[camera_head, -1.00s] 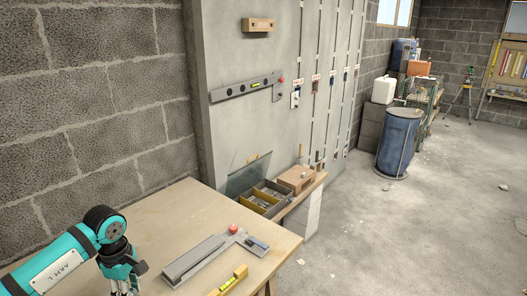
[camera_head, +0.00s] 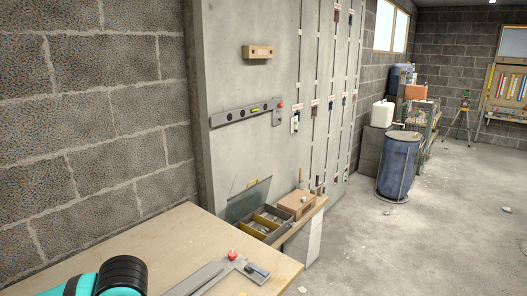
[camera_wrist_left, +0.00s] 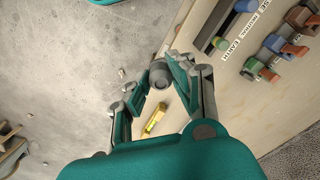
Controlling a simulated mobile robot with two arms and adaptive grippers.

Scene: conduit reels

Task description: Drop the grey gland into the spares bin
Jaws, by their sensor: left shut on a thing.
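My left gripper (camera_wrist_left: 160,88) is shut on a small grey cylindrical piece, the grey gland (camera_wrist_left: 160,74), above the edge of the pale bench. In the head view only part of my left arm shows at the bottom left; its gripper is below the frame. My right gripper is not in view.
The pale bench (camera_head: 140,246) has a grey tool with a red knob (camera_head: 232,256) near its front edge. A tan block (camera_head: 297,203) stands beside the divided box. The wrist view shows a yellow piece (camera_wrist_left: 155,121) and labelled coloured parts (camera_wrist_left: 284,43). Open floor lies right.

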